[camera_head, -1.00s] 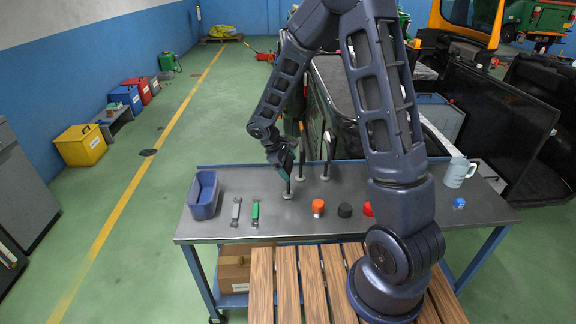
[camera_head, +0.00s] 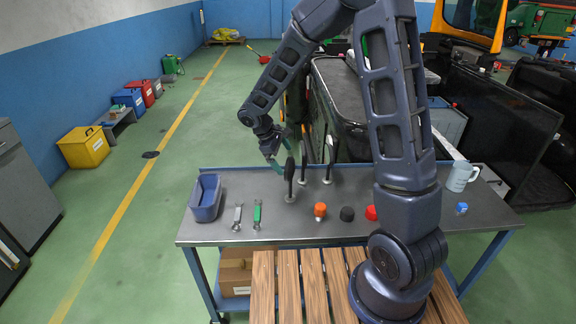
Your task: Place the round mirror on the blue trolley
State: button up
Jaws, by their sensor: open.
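A dark upright piece (camera_head: 290,176), which looks like the round mirror seen nearly edge-on, stands on a small round base on the grey metal top of the blue trolley (camera_head: 226,228). Its face does not show. My gripper (camera_head: 279,156) is open, just left of and above the upper part of this piece. A small gap seems to separate them, but I cannot tell whether a fingertip touches it.
Two more dark uprights (camera_head: 329,160) on round bases stand close to the right.

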jog(key=w+v, duration=0.1)
jog(key=v, duration=0.4)
jog(key=s+d+r+m+y, duration=0.1)
jog(key=s+d+r+m, duration=0.2)
jog(key=d+r, duration=0.4)
jog(key=s+d+r+m+y, duration=0.1)
jog(key=s+d+r+m, duration=0.3)
jog(key=d, duration=0.5)
jog(key=s+d+r+m+t+y, duration=0.1)
jog(key=s+d+r+m, duration=0.2)
jog(key=s+d, duration=0.3)
jog(key=s+d+r+m+t+y, duration=0.2)
jog(key=s+d+r+m, duration=0.1)
jog(key=s+d, duration=0.3)
jog(key=s+m, duration=0.1)
jog(key=s, duration=0.1)
jog(key=shift+s+r, duration=0.35)
